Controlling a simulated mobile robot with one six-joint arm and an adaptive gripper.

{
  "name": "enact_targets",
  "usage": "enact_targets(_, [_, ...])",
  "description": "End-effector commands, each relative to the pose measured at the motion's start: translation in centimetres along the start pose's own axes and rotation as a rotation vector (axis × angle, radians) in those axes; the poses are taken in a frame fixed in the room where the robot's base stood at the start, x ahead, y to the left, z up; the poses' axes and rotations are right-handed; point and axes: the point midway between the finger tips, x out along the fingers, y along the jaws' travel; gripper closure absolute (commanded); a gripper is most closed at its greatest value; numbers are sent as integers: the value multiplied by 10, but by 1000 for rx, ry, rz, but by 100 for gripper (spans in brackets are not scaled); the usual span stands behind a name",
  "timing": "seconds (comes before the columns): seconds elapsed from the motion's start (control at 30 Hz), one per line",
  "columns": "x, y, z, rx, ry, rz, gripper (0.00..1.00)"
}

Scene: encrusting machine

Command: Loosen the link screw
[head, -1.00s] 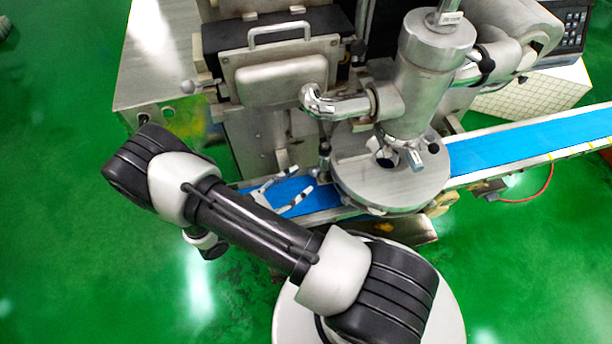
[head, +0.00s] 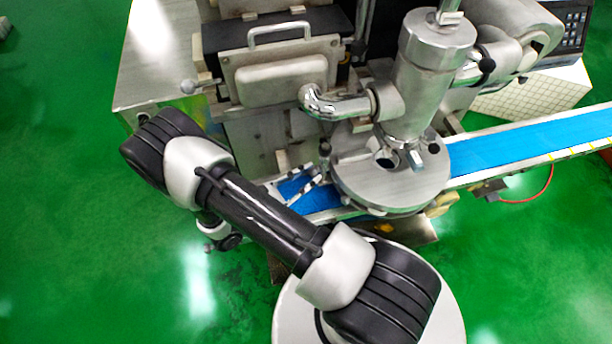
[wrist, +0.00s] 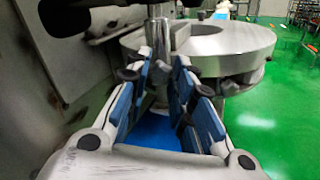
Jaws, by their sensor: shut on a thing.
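The link screw (head: 324,150) is a small upright metal post with a dark top, beside the left rim of the round steel disc (head: 405,185). In the wrist view the link screw (wrist: 158,33) rises between my fingertips, with its top near the upper edge. My gripper (head: 320,176) has its fingertips at the lower part of the screw. In the wrist view my gripper (wrist: 165,65) has blue-padded fingers closed in on the post from both sides. The exact contact is partly hidden by the fingers.
A blue conveyor belt (head: 535,133) runs under the disc and off to the right. The steel cylinder (head: 415,85) and curved chrome pipe (head: 335,103) stand above and behind the screw. The machine's front panel (head: 262,135) is close on the left. Green floor is open in front.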

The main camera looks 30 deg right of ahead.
Motion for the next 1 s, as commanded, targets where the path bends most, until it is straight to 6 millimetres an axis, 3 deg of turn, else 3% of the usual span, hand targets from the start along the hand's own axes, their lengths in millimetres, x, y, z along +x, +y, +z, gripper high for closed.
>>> enact_targets(0.27, [0, 0, 0, 0, 0, 0, 100])
enact_targets(0.67, [0, 0, 0, -73, 0, 0, 100])
enact_targets(1.0, [0, 0, 0, -336, -1, 1, 100])
